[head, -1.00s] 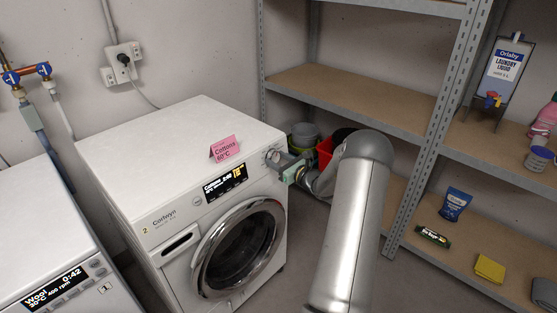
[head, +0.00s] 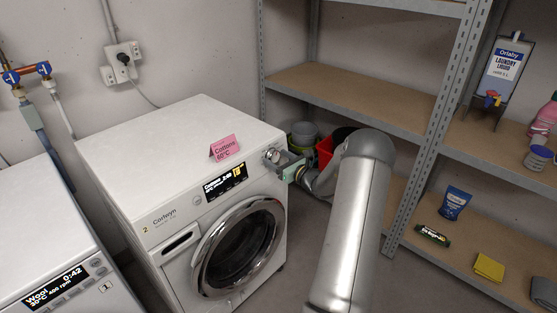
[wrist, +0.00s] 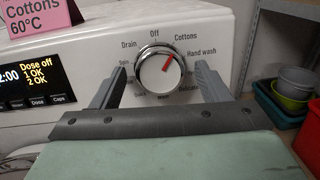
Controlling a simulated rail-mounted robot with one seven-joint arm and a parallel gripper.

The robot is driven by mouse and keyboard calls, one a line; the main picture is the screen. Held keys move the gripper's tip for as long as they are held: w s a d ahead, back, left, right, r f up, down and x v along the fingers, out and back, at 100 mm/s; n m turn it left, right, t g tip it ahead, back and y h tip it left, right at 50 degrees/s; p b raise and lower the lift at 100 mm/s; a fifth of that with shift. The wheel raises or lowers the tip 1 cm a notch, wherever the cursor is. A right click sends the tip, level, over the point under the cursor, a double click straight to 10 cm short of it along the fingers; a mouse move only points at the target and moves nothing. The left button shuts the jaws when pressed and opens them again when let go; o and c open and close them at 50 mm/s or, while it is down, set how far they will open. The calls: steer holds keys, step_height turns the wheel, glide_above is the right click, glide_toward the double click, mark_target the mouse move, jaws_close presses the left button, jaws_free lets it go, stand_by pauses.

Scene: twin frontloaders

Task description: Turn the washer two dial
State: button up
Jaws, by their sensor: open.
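Washer two (head: 135,167), the white frontloader marked 2, stands in the middle of the head view. Its silver dial (head: 272,156) is at the right end of its panel, and its lit display (head: 224,182) reads Cottons. In the wrist view the dial (wrist: 158,70) faces me, its red mark pointing up and right, between the Cottons and Hand wash labels. My gripper (head: 290,166) is open just in front of the dial. In the wrist view its fingers (wrist: 160,72) appear left and right of the dial, with gaps on both sides; nothing is held.
A pink Cottons 60°C card (head: 224,147) stands on top of washer two. Washer one (head: 35,235), showing Wool, is at the left. A metal shelf (head: 352,95) stands behind and right, with buckets (head: 303,133) and a red container (head: 325,151) beside the washer.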

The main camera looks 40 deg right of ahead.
steer(key=s+d, duration=0.1)
steer(key=s, duration=1.6)
steer(key=shift+s+d+b, duration=0.15)
steer(key=shift+d+b, duration=0.15)
steer(key=shift+b, duration=0.05)
steer(key=a+r+n+g+y+p, duration=0.1)
steer(key=a+r+n+g+y, duration=0.25)
steer(key=a+n, duration=0.45)
steer(key=a+r+n+g+y+p, duration=0.25)
steer(key=a+g, duration=0.25)
steer(key=a, duration=0.8)
steer(key=a+r+n+g+y+p, duration=0.1)
steer(key=a+r+n+g+y, duration=0.25)
steer(key=a+n, duration=0.45)
steer(key=s+a+r+n+g+h+p, duration=0.2)
steer(key=s+a+n+h, duration=0.3)
steer(key=s+n, duration=0.3)
steer(key=s+a+r+n+g+h+p, duration=0.2)
steer(key=s+a+r+n+h, duration=0.3)
steer(key=s+n, duration=0.4)
steer(key=shift+s+a+r+g+h, duration=0.15)
steer(key=shift+s+a+g+h, duration=0.45)
steer(key=shift+a+g, duration=0.3)
